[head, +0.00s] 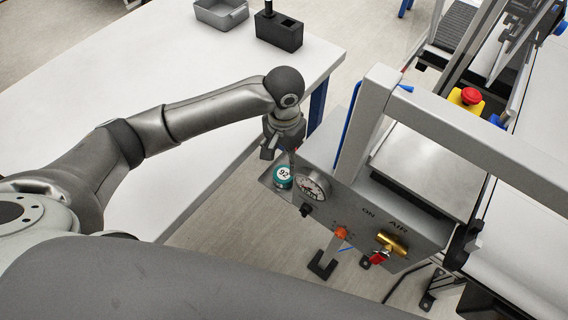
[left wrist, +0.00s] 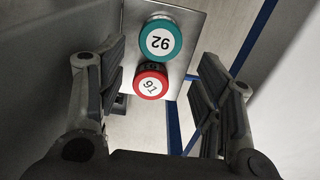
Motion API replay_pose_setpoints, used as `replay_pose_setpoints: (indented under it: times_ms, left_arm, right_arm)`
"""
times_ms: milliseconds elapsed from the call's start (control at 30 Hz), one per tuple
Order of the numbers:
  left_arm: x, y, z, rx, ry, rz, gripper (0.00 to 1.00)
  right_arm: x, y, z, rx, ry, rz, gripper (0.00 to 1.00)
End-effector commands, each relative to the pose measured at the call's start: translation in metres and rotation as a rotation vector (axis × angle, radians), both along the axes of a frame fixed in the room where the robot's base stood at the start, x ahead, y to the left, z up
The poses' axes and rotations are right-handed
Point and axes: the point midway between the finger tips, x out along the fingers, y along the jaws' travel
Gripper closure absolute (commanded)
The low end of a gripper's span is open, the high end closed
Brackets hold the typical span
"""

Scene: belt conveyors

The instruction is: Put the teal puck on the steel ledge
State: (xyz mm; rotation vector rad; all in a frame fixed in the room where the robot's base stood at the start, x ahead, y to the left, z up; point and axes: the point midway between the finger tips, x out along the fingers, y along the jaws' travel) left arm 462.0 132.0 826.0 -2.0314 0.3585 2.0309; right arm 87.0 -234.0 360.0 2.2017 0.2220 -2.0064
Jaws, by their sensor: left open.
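The teal puck (head: 283,178), with a white face marked 92, stands on the steel ledge (head: 266,181) at the left side of the control box. It also shows in the left wrist view (left wrist: 160,40), face toward the camera, on the bare steel plate (left wrist: 190,22). A red puck (left wrist: 150,82) with a white numbered face stands close beside it, nearer the gripper; I cannot tell whether they touch. My left gripper (head: 274,146) is just above the ledge, and its open fingers (left wrist: 162,80) spread either side of the pucks, holding nothing. My right gripper is not in view.
A grey frame post (head: 362,130) rises beside my gripper. A white table (head: 215,85) with a grey bin (head: 221,14) lies left.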

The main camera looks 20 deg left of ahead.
Motion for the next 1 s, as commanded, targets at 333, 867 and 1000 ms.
replay_pose_setpoints:
  times_ms: [333, 867, 1000]
  left_arm:
    - [0.000, 0.000, 0.028, 0.000, 0.001, 0.001, 0.40]
    - [0.000, 0.000, 0.030, 0.000, 0.001, 0.001, 0.40]
    - [0.000, 0.000, 0.046, 0.000, 0.000, 0.001, 0.40]
  right_arm:
    - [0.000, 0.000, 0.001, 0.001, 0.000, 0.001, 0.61]
    - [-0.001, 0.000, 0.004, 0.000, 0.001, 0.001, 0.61]
    - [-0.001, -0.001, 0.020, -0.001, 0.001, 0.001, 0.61]
